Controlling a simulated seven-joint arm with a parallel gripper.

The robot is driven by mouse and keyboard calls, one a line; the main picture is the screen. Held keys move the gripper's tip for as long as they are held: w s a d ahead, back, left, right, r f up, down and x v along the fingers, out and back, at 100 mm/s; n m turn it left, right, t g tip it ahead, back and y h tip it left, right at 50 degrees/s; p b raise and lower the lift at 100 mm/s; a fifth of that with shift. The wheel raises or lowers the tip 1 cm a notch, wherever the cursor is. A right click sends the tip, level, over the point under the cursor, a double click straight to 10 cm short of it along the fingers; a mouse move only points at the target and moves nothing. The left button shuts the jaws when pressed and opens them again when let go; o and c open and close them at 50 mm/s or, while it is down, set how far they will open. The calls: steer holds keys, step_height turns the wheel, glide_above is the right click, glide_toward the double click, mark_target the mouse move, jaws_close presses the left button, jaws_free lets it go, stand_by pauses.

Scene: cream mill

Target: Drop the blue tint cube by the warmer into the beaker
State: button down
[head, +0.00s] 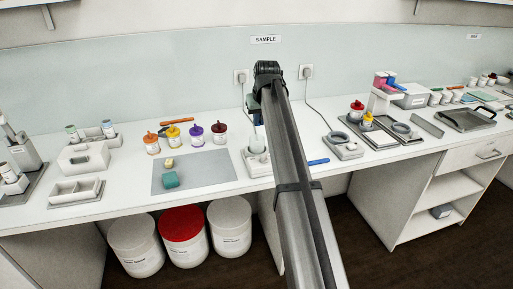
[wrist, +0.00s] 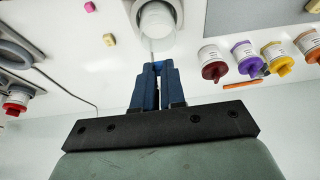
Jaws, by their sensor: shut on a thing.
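The beaker (wrist: 158,22) stands on a pale warmer plate, seen from above in the wrist view. In the head view the beaker (head: 257,145) sits on the warmer (head: 257,163), partly behind my arm. My gripper (wrist: 156,74) points at the beaker's near side, with its dark blue fingers nearly together. A small brighter blue patch between the fingertips looks like the blue tint cube (wrist: 159,65), mostly hidden by the fingers. In the head view my gripper (head: 259,116) is above the beaker. A thin pale rod shows between the beaker and the fingertips.
A pink cube (wrist: 90,7) and a yellow cube (wrist: 110,40) lie beside the warmer. Several lidded jars, including a purple one (head: 196,135), stand left of it. A grey mat (head: 210,176) holds a teal block (head: 171,180). A blue pen-like item (head: 318,162) lies right of my arm.

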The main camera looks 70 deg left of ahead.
steer(key=shift+f, duration=3)
steer(key=c, duration=1.1)
jaws_free()
steer(key=v, duration=1.4)
steer(key=shift+f, duration=0.1)
